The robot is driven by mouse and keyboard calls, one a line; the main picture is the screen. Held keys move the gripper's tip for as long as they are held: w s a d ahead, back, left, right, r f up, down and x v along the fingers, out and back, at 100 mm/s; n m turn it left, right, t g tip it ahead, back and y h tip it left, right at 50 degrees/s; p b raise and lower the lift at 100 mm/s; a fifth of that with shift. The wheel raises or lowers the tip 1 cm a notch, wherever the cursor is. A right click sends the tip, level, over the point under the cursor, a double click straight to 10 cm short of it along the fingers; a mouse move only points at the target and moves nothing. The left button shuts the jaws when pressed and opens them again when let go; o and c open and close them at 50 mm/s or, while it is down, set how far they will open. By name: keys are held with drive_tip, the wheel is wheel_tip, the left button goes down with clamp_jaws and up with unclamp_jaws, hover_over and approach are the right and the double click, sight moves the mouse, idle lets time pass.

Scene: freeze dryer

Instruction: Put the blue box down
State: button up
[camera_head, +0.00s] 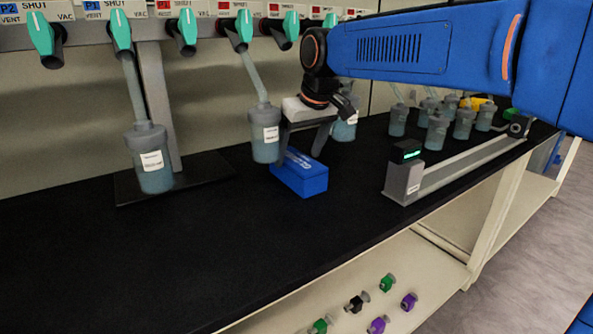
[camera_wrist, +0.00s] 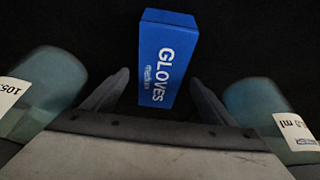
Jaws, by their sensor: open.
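The blue box (camera_head: 302,178) rests on the black bench top, just below my gripper (camera_head: 308,148). In the wrist view the blue box (camera_wrist: 167,58) shows the words "GLOVES medium" on its face. My gripper (camera_wrist: 157,95) is open there, with one finger on each side of the box's near end. Both fingers look apart from the box, with a dark gap on each side. The box's far part extends beyond the fingertips.
A hanging flask (camera_head: 265,136) is close left of my gripper, and another flask (camera_head: 344,124) is close behind it. A grey device with a green display (camera_head: 404,170) stands to the right. Several flasks (camera_head: 437,130) stand farther back. The front left bench top (camera_head: 130,265) is clear.

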sight(297, 159)
drive_tip(key=x, duration=0.3)
drive_tip(key=shift+f, duration=0.35)
drive_tip(key=c, duration=1.3)
drive_tip(key=shift+c, duration=0.2)
drive_tip(key=shift+r, duration=0.15)
wheel_tip(297, 159, up, 10)
drive_tip(key=shift+f, duration=0.1)
